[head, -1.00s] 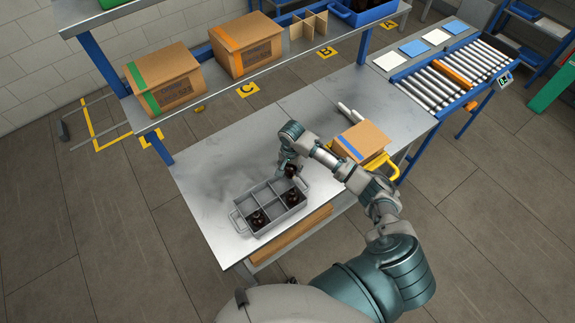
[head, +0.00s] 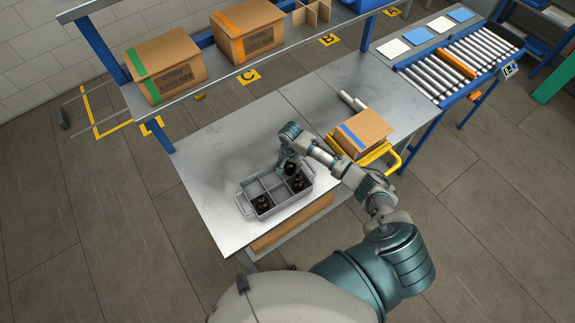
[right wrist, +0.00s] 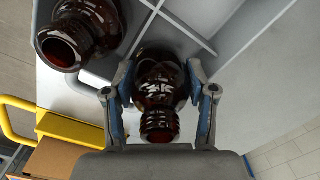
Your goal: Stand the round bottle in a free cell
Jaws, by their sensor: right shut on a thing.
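A grey divided tray (head: 243,203) with handles stands on the metal table. One dark amber bottle (head: 262,204) stands in its near left cell and another (head: 297,184) in a right cell; a neighbouring bottle also shows at upper left in the right wrist view (right wrist: 72,38). My right gripper (head: 288,165) is shut on the round amber bottle (right wrist: 160,88), with a finger on each side and its neck toward the camera. The held bottle is at a far right cell of the tray. Whether its base touches the cell floor is hidden. My left gripper is out of view.
A cardboard box with blue tape (head: 362,132) sits on a yellow carrier (head: 376,157) right of the tray. Two pale cylinders (head: 352,100) lie behind it. A shelf with boxes (head: 165,65) overhangs the back. The table left of the tray is clear.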

